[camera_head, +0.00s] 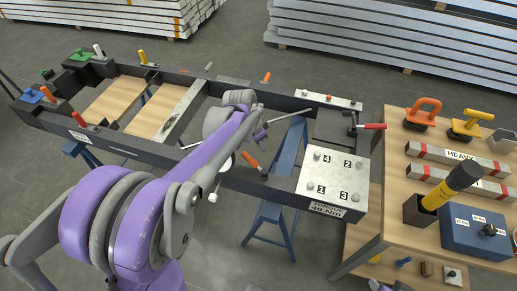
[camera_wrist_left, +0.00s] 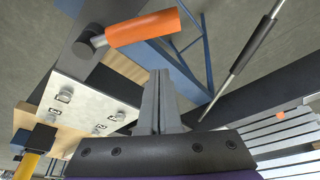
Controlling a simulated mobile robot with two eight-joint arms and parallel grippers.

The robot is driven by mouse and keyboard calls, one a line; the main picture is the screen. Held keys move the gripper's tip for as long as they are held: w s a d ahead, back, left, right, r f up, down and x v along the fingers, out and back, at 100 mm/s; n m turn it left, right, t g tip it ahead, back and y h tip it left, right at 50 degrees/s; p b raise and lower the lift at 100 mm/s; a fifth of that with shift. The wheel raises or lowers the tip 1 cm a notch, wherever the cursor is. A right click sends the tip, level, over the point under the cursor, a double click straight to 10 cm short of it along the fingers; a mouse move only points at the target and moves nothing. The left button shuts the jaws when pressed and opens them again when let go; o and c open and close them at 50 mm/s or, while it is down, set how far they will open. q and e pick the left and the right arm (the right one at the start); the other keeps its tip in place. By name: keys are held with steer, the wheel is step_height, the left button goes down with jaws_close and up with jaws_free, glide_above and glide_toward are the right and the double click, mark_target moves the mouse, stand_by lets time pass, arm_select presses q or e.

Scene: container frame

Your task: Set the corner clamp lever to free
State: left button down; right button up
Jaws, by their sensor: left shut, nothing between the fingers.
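The dark container frame (camera_head: 235,178) stretches across the middle of the head view. At its right corner a lever with a red grip (camera_head: 371,126) points right. An orange-gripped lever (camera_head: 251,160) sits on the near rail. I cannot tell for sure which lever is the corner clamp's. My left gripper (camera_head: 260,135) is over the frame, mostly hidden by its own arm. In the left wrist view its fingers (camera_wrist_left: 160,75) are together and empty. An orange grip (camera_wrist_left: 143,27) on a dark pivot lies just beyond the fingertips, apart from them. My right gripper is not seen.
A numbered bolt plate (camera_head: 332,174) covers the frame's near right corner. A wooden table (camera_head: 393,190) with tools and bars stands at the right. Blue trestles (camera_head: 270,215) support the frame. Other coloured levers and clamps (camera_head: 82,56) sit at the far left end.

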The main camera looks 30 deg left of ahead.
arm_select(q)
steer(key=s+d+v, duration=0.1)
steer(key=v, duration=0.6)
steer(key=n, duration=2)
glide_toward(249, 159)
steer(key=r, duration=0.1)
steer(key=s+n+p, duration=0.1)
steer(key=s+n, duration=0.2)
steer(key=n, duration=1.5)
steer(key=shift+y, duration=0.3)
steer(key=x, duration=0.6)
steer(key=b+x, duration=0.1)
steer(key=x, duration=0.2)
steer(key=shift+w, duration=0.4)
